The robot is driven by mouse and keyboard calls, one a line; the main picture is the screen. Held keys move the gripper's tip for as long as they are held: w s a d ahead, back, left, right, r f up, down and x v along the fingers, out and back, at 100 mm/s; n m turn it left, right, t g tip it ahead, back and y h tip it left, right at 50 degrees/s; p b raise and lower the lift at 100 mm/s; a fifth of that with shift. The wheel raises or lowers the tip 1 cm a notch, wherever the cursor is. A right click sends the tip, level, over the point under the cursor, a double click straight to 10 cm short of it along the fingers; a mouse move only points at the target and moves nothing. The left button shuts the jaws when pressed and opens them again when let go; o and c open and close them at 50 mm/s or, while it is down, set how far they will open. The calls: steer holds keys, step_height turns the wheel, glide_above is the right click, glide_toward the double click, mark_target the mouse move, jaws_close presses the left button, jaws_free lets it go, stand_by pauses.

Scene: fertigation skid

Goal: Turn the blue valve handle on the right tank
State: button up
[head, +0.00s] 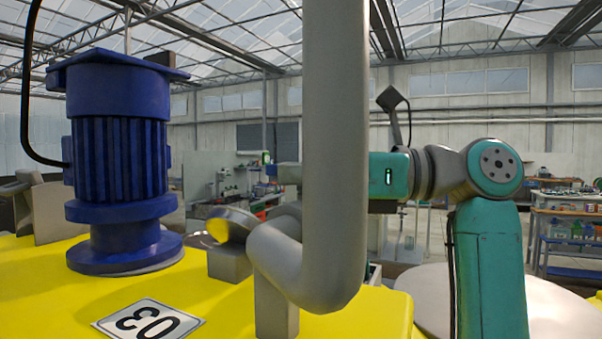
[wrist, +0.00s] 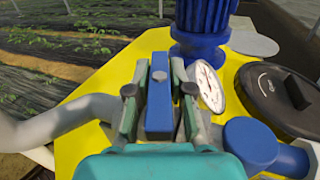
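The blue valve handle (wrist: 159,106) is a straight bar in the middle of the wrist view, over the yellow tank top (wrist: 115,85). My gripper (wrist: 160,82) has one finger along each side of the handle. Both fingers lie very close to it; I cannot tell whether they press on it. In the head view my arm reaches in from the right. A thick grey pipe (head: 335,150) hides most of my gripper and the handle there.
A blue motor (head: 118,160) stands on the yellow tank (head: 60,300), near a label reading 03 (head: 148,320). In the wrist view, a round gauge (wrist: 209,87), a black lid (wrist: 285,98) and a blue pipe fitting (wrist: 252,142) lie close to the right. A grey pipe (wrist: 60,122) runs left.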

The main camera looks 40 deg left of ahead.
steer(key=o, duration=0.4)
steer(key=v, duration=1.2)
